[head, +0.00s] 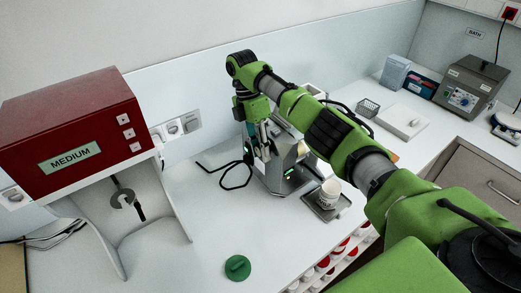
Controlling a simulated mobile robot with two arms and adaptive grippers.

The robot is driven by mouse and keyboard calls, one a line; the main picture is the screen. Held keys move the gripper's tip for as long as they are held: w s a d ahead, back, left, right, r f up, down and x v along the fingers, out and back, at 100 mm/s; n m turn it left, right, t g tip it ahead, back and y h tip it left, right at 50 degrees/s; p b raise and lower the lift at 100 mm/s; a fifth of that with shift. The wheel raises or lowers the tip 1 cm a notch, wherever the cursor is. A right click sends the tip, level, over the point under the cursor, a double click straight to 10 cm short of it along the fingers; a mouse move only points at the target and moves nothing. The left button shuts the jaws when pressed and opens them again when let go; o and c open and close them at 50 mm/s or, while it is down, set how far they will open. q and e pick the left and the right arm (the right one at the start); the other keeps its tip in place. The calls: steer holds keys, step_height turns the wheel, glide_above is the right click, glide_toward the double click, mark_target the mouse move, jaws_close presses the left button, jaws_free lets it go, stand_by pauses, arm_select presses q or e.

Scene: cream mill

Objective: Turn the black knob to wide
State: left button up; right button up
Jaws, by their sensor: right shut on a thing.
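The steel mill (284,177) stands on the white bench in the middle of the view, with small green lights low on its body. My right arm reaches across from the right, and its gripper (263,148) points down at the upper left side of the mill. Its fingers are closed at the mill; the black knob between them is hidden by the gripper, and its setting cannot be read. My left gripper is not in view.
A white jar (330,190) stands on a small metal tray (318,210) right of the mill. A red MEDIUM box (70,125) stands at left. A green round lid (237,267) lies in front. A black cable lies left of the mill. A BATH unit (470,88) is far right.

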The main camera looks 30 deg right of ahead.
mark_target(259, 145)
steer(key=shift+s+f, duration=0.2)
steer(key=shift+f, duration=0.1)
steer(key=o, duration=1.1)
steer(key=shift+w+r, duration=0.2)
steer(key=shift+r, duration=0.2)
steer(key=v, duration=0.7)
steer(key=shift+f, duration=0.1)
